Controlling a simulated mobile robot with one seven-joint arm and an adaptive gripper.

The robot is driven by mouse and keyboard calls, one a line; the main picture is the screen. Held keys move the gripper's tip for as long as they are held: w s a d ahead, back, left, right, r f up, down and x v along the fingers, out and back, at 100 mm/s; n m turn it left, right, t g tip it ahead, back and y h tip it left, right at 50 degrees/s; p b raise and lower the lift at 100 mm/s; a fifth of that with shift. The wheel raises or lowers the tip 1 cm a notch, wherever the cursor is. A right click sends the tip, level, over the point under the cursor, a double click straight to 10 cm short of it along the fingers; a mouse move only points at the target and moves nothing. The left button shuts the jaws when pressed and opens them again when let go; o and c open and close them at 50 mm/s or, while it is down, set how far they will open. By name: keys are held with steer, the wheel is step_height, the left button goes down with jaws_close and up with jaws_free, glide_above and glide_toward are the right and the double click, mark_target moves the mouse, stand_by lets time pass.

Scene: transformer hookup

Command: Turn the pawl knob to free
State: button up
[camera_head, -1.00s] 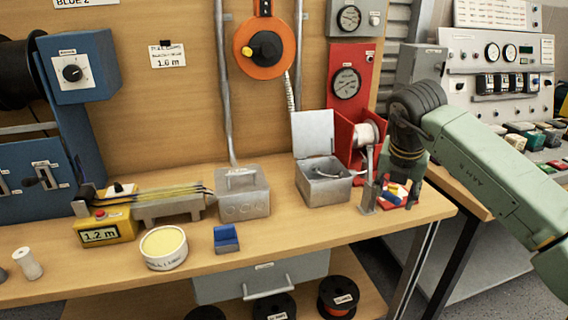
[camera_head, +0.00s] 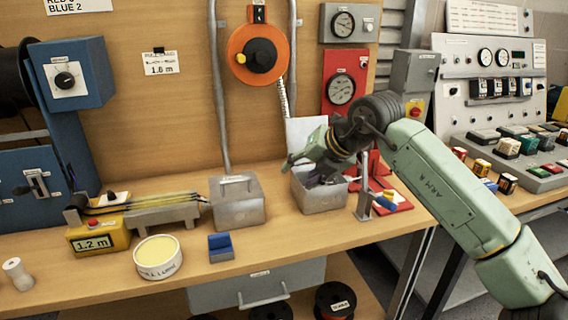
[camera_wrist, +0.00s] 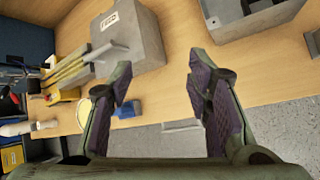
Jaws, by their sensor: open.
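No readable label marks the pawl knob, so I cannot tell which it is. A black knob (camera_head: 65,80) sits on a white plate on the blue box at the left. An orange reel (camera_head: 258,54) on the back board has a black hub and a small yellow knob (camera_head: 240,57). My gripper (camera_head: 290,163) is above the open grey box, well right of the blue box and below the orange reel. In the wrist view my gripper (camera_wrist: 157,78) is open, with nothing between its fingers.
An open grey box (camera_head: 318,199) stands under my gripper. A closed grey box (camera_head: 238,207), a blue block (camera_head: 220,248), a round white tub (camera_head: 158,262) and a yellow gauge (camera_head: 98,240) are on the bench. The bench front is clear between the blue block and the metal post (camera_head: 364,192).

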steer(key=shift+n+y, duration=0.4)
steer(key=shift+y, duration=0.5)
steer(key=shift+s+a+r, duration=0.1)
steer(key=shift+a+r, duration=0.25)
steer(key=shift+a, duration=0.3)
steer(key=shift+s+a+r, duration=0.1)
steer(key=shift+a+r, duration=0.2)
steer(key=shift+a, duration=0.4)
steer(key=shift+a+r, duration=0.35)
steer(key=shift+a, duration=0.3)
